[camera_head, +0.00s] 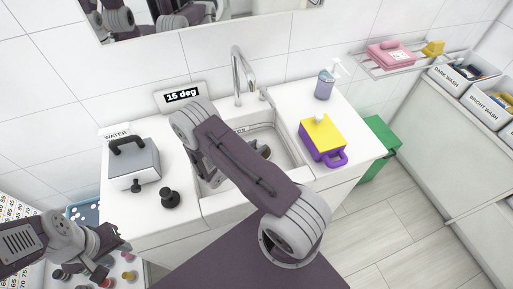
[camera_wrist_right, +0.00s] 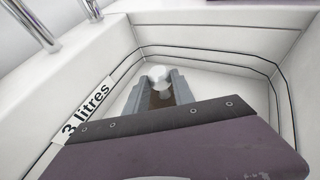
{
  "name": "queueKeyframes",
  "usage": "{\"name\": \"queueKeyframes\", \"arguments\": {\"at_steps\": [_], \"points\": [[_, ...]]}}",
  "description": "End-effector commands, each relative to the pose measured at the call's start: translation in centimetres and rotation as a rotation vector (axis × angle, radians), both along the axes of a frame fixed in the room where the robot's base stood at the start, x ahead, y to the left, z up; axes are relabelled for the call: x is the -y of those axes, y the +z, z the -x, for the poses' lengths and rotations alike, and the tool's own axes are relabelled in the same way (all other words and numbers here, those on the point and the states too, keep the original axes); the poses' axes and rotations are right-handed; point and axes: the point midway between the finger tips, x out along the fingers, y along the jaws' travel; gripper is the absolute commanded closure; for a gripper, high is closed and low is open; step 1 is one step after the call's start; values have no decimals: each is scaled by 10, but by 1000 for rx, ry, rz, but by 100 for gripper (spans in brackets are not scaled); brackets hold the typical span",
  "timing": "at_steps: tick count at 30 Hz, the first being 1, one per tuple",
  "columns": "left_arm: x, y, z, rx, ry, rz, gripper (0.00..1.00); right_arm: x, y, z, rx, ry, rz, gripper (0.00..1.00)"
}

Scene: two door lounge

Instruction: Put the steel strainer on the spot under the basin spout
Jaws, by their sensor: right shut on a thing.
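The basin (camera_head: 285,150) is sunk in the white counter, with a curved chrome spout (camera_head: 237,70) behind it. My right arm reaches over the basin and hides much of its inside. In the right wrist view my right gripper (camera_wrist_right: 158,92) is down inside the basin, shut on a small shiny silvery thing (camera_wrist_right: 158,73), which appears to be the steel strainer; the fingers hide most of it. The spot under the spout cannot be made out. My left gripper (camera_head: 105,262) is at the lower left, away from the basin; its jaw opening is unclear.
A grey box with a black handle (camera_head: 134,160) and a black knobbed piece (camera_head: 170,198) stand left of the basin. A purple and yellow jug (camera_head: 322,138) and a soap bottle (camera_head: 325,85) stand right. A "3 litres" label (camera_wrist_right: 88,107) marks the basin wall.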

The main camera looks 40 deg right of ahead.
Motion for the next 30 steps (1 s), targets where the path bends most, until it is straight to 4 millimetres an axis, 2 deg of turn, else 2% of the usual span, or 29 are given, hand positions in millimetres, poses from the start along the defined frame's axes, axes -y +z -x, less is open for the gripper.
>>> {"name": "queueKeyframes", "arguments": {"at_steps": [11,12,14,22,25,30], "points": [[0,-5,0,0,0,0,64,0,-7,0,1,0,1,100],[0,-4,0,0,0,0,64,0,-6,0,1,0,0,65],[0,-3,0,0,0,0,64,0,-5,0,1,0,0,48],[0,-3,0,0,0,0,64,0,-5,0,1,0,1,48],[0,3,0,0,0,0,64,0,2,0,1,0,1,48],[0,-2,0,0,0,0,64,-29,11,5,4,7,0,48]]}}
